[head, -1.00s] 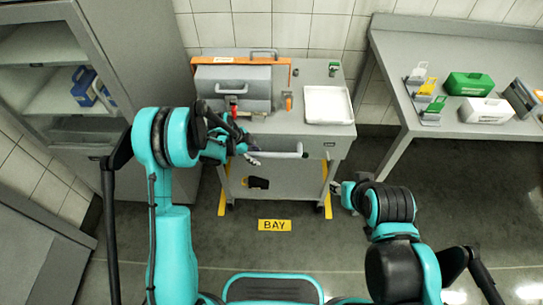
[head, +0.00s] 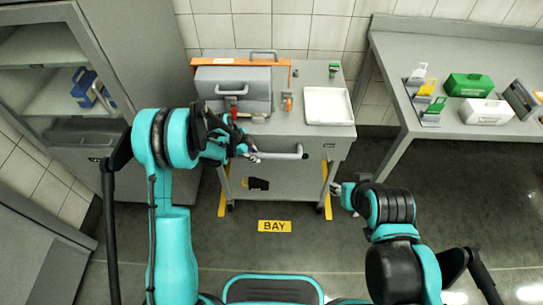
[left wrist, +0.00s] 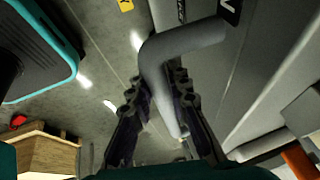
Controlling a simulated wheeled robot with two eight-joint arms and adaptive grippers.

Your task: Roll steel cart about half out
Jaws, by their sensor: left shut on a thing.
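The grey steel cart (head: 300,140) stands against the tiled wall between two yellow floor strips. Its grey bar handle (head: 288,155) sticks out at the front. My left gripper (head: 250,154) is at the left part of this handle. In the left wrist view, the bent handle (left wrist: 195,40) runs between the fingers of my left gripper (left wrist: 157,85), which is shut on it. My right gripper (head: 338,188) is in front of the cart's right side, apart from the handle. Its fingers are too small to read.
A grey machine (head: 235,88) and white tray (head: 328,106) sit on the cart. A cabinet (head: 150,50) stands at left, a bench (head: 405,135) at right. A yellow BAY label (head: 274,226) lies on clear floor before the cart.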

